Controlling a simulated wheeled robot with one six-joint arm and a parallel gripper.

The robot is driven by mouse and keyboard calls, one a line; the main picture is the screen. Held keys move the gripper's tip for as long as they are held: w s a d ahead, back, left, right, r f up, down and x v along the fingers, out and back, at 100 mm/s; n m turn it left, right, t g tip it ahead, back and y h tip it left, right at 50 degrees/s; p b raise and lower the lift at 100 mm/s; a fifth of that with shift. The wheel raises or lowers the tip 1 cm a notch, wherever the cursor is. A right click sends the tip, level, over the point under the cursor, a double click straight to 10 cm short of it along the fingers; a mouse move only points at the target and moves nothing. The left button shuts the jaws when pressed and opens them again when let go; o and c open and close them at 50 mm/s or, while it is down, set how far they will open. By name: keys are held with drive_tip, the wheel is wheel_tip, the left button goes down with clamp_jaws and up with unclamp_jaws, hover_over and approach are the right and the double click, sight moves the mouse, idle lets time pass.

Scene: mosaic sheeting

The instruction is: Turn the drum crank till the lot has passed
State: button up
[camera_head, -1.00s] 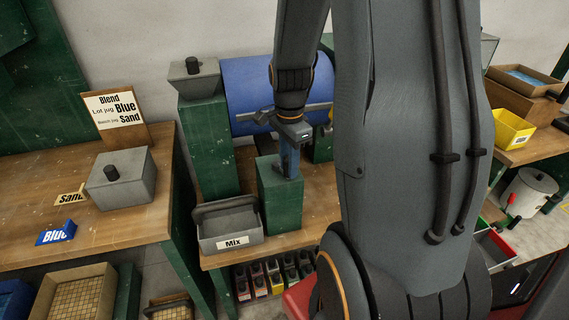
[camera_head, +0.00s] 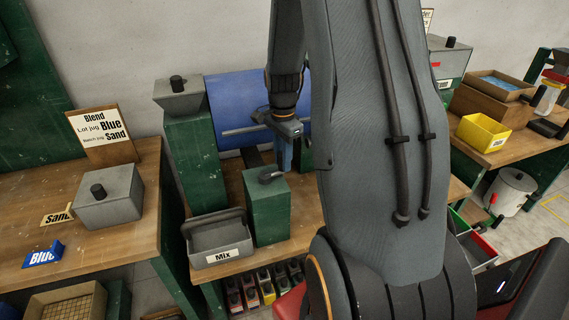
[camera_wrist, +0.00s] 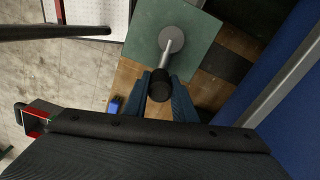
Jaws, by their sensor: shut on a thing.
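The blue drum (camera_head: 228,100) lies on its side behind the work table, partly hidden by my arm. The crank (camera_head: 270,177) sits on top of a green block (camera_head: 266,215) in front of the drum. In the wrist view the crank (camera_wrist: 169,43) has a grey hub and arm ending in a black knob (camera_wrist: 160,86). My gripper (camera_head: 285,160) is shut on this knob, with one blue finger on each side in the wrist view (camera_wrist: 160,97). A grey hopper (camera_head: 180,100) stands left of the drum. A grey tray labelled Mix (camera_head: 215,238) sits at the table's front.
The left table holds a lidded grey box (camera_head: 110,200), a Blend sign (camera_head: 98,128), and Sand (camera_head: 57,215) and Blue (camera_head: 43,254) tags. Small bottles (camera_head: 265,285) stand below the Mix tray. A yellow bin (camera_head: 483,133) sits on the right table.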

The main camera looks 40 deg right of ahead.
drive_tip(key=shift+w, duration=0.4)
drive_tip(key=o, duration=1)
